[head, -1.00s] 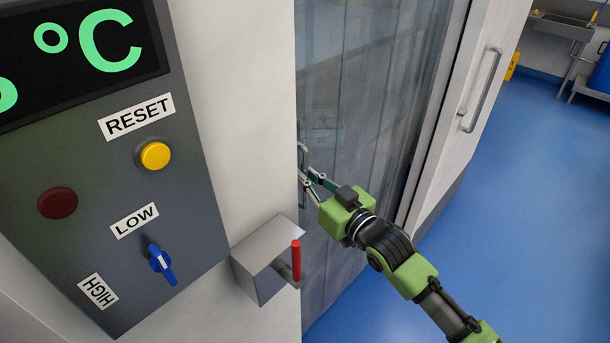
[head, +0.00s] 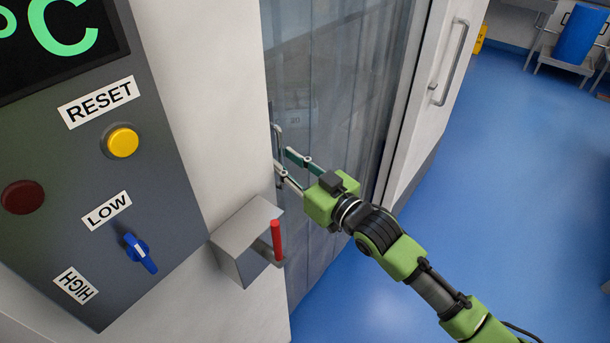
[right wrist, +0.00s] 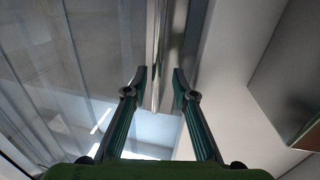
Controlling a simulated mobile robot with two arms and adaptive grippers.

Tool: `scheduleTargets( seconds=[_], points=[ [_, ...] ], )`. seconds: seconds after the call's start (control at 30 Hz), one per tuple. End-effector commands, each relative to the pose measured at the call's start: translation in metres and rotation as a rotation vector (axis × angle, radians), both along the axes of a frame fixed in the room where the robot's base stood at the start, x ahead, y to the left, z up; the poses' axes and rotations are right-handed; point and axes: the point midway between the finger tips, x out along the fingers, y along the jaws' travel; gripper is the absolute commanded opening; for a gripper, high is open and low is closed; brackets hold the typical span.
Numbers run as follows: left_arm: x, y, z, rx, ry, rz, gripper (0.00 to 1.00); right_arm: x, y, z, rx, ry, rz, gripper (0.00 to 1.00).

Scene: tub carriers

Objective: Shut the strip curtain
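The strip curtain (head: 335,90) is a set of grey, see-through strips hanging across the doorway, reaching its left jamb. A slim metal handle (head: 278,132) stands upright at the curtain's left edge, by the jamb. My right gripper (head: 282,160) is at the handle's lower part with its fingers apart. In the right wrist view, the metal handle bar (right wrist: 160,50) runs between the spread fingertips of the gripper (right wrist: 161,80), with gaps visible on both sides. The strips (right wrist: 65,60) hang to the left there. My left gripper is out of view.
A control panel (head: 75,190) with a yellow button and blue knob is on the left wall. A metal box (head: 240,245) with a red lever (head: 277,240) juts out below the gripper. A white door (head: 425,110) stands right.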

Motion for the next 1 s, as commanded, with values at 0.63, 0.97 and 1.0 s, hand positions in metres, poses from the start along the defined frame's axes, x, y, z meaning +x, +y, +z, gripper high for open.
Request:
scheduleTargets(
  seconds=[0.63,0.97,1.0],
  points=[
    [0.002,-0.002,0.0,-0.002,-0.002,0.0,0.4,-0.069,-0.064,0.0,0.001,0.001,0.001,0.25],
    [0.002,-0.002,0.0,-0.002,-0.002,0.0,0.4,-0.069,-0.063,0.0,0.001,0.001,0.001,0.25],
    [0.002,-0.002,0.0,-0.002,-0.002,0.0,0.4,-0.069,-0.063,0.0,0.001,0.001,0.001,0.25]
  ],
)
